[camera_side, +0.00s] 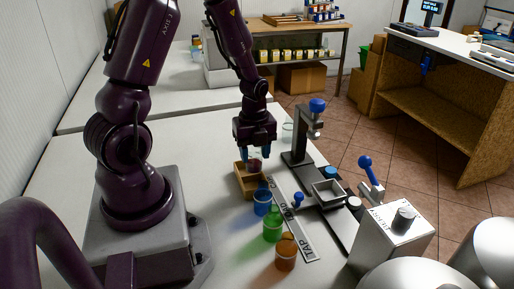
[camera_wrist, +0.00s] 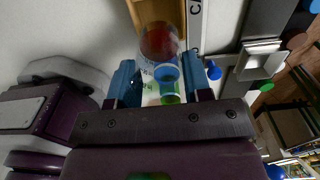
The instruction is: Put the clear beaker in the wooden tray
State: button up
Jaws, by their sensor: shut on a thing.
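My gripper (camera_side: 256,154) is shut on a glass beaker with dark red in it (camera_side: 256,165). The red also shows between and beyond my fingertips (camera_wrist: 160,82) in the wrist view. The held beaker is over the far part of the wooden tray (camera_side: 247,188); I cannot tell whether its base touches. The tray's near end shows at the top of the wrist view (camera_wrist: 136,12). A clear beaker (camera_side: 288,130) stands apart on the table, behind and right of my gripper, near the stand.
Blue (camera_side: 262,202), green (camera_side: 272,229) and orange (camera_side: 285,255) beakers stand in a row in front of the tray. A labelled strip (camera_side: 305,243) lies right of them. A stand with a blue knob (camera_side: 302,135) and a metal device (camera_side: 392,238) are on the right.

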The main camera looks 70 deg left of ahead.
aim_at(255, 171)
jog(key=shift+f, duration=2.85)
jog(key=shift+f, duration=0.4)
jog(key=o, duration=1.3)
jog(key=shift+r, duration=0.1)
jog(key=shift+r, duration=3.9)
